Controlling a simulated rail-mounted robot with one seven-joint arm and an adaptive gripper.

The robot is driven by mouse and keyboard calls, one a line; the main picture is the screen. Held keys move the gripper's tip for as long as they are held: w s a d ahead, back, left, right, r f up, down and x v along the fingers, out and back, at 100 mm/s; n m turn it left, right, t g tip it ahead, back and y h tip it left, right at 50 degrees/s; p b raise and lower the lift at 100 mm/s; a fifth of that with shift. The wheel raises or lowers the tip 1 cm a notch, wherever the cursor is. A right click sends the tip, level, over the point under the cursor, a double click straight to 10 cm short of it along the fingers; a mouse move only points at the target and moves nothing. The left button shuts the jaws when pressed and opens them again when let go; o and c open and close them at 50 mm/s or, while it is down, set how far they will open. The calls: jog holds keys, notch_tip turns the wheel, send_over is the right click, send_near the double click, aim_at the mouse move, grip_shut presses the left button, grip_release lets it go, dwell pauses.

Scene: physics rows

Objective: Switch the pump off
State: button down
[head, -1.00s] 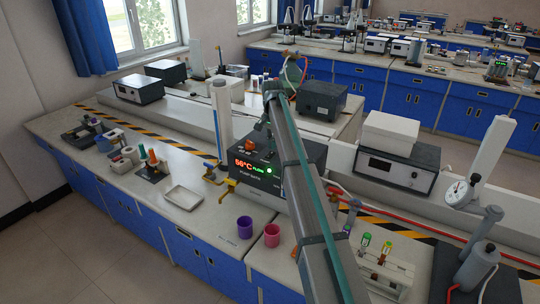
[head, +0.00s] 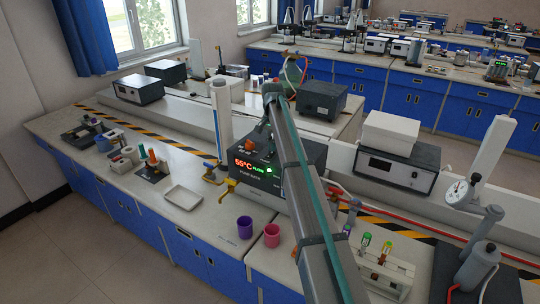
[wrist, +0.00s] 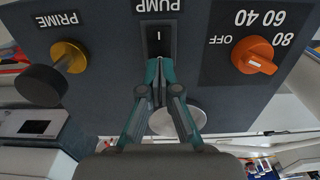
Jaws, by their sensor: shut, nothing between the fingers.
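The pump unit (head: 285,188) is a dark box on the bench in the head view, with a red 55°C display (head: 247,164) and a lit green lamp (head: 269,170). In the wrist view its top panel appears upside down. The black PUMP rocker switch (wrist: 158,40) shows an "I" mark on its visible part. My gripper (wrist: 160,80) is shut and empty, its teal fingertips at the near end of the switch and hiding part of it. I cannot tell whether they touch it. In the head view my gripper (head: 264,138) is above the unit, partly hidden by my arm.
An orange dial (wrist: 254,55) marked OFF, 40, 60, 80 lies right of the switch, and a PRIME knob (wrist: 42,84) left. A round pale disc (wrist: 177,121) lies beneath the fingers. Purple (head: 245,227) and pink (head: 272,235) cups stand before the unit.

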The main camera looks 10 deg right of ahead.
jog(key=shift+f, duration=0.65)
dwell(0.3)
jog(key=shift+r, duration=0.15)
jog(key=shift+r+p, duration=1.55)
jog(key=shift+r, duration=1.8)
